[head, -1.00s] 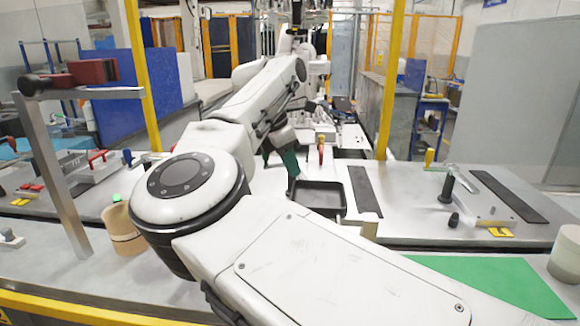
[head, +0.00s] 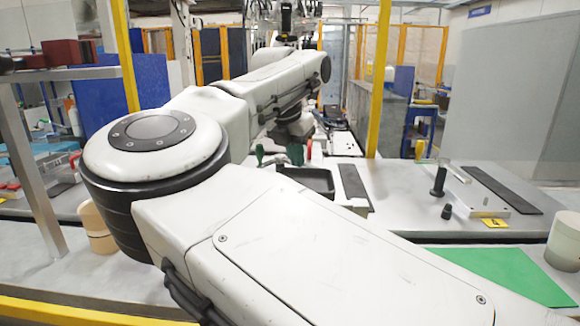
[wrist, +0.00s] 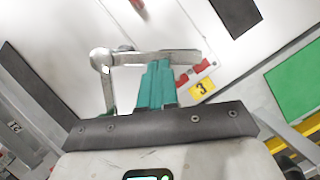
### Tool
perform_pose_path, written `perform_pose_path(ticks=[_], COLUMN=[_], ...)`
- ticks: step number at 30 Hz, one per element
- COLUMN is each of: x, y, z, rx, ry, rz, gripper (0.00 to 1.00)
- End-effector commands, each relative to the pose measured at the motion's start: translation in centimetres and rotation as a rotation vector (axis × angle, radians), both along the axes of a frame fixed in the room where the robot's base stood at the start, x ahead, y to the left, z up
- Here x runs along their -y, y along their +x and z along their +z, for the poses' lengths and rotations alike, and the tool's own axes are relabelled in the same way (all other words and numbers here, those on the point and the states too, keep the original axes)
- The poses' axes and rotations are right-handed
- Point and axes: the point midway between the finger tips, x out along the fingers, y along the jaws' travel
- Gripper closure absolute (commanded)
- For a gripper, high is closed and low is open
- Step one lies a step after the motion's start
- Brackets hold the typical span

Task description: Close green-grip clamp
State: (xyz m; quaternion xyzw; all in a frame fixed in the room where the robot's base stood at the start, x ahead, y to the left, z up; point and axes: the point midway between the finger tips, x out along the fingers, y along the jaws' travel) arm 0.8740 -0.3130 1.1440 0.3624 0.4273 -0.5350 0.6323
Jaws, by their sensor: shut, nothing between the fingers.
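The clamp's green grip (head: 260,153) stands roughly upright left of my gripper in the head view. In the wrist view a metal clamp arm (wrist: 165,57) runs across just beyond my fingertips, with a round joint at its left end. A little green (wrist: 112,111) shows below that joint, mostly hidden by the dark bar of my wrist. My gripper (wrist: 157,65) has teal fingers, pressed together and empty. Its tips overlap the metal arm in the picture; I cannot tell whether they touch. My gripper (head: 295,154) is also in the head view, partly behind my arm.
A red-handled clamp (head: 308,149) and a black tray (head: 312,180) are right of my gripper. In the wrist view red parts (wrist: 201,67) and a yellow "3" label (wrist: 202,90) lie close by. A black-handled clamp (head: 440,180) stands farther right.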

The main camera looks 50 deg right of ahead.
Motion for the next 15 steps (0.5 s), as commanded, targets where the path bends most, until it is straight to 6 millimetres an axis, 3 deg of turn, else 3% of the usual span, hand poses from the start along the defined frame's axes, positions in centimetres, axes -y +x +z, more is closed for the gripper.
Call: perform_pose_path(ticks=[9,15], x=[2.1,3.0], y=[-0.3,-0.2], z=[-0.2,-0.1], rx=[0.001,-0.002], ry=[0.002,0.002], rz=[0.266,0.259], gripper=[1.00,1.00])
